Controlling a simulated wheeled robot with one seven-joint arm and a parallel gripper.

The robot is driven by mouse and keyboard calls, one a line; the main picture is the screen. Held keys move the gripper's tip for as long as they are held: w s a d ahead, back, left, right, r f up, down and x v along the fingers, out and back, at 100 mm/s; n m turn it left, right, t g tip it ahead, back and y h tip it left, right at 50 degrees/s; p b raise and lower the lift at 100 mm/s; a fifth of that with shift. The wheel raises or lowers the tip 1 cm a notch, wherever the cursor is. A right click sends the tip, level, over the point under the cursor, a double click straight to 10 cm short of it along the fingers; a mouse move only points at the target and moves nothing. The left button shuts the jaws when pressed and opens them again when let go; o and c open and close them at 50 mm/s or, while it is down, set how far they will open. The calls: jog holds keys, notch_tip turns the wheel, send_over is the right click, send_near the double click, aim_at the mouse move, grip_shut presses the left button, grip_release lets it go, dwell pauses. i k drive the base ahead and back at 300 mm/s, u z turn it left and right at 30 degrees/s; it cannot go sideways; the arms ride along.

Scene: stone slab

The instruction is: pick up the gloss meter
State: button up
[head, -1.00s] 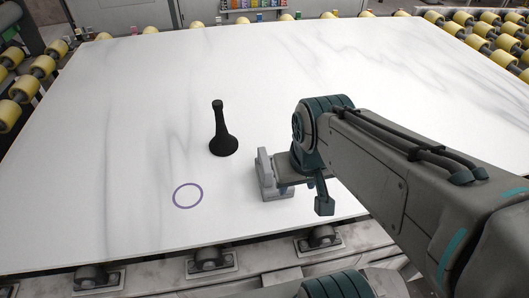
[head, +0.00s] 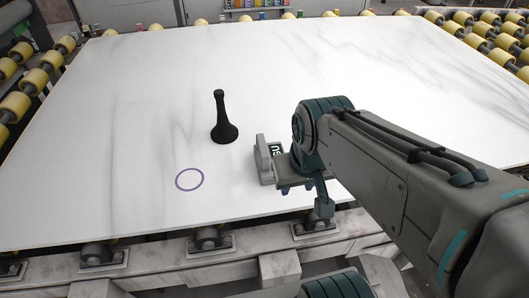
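The gloss meter is a small grey device (head: 264,163) with an upright grip and a dark display with light characters. It stands on the white slab (head: 130,120) near its front edge in the head view. My gripper (head: 305,196) is just right of it and on the near side, pointing down. One teal finger stands out at the right end of its palm; the other finger is not clear. It looks open, and nothing shows in it. My wrist hides the right part of the gloss meter.
A black cone-footed post (head: 224,120) stands behind and left of the gloss meter. A purple ring (head: 189,180) is marked on the slab to the left. Yellow rollers (head: 30,85) line the sides. The slab is otherwise clear.

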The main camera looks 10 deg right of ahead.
aim_at(263, 152)
jog(key=u, duration=0.05)
jog(key=k, duration=0.25)
jog(key=z, duration=0.65)
jog(key=i, duration=0.65)
jog(key=u, duration=1.3)
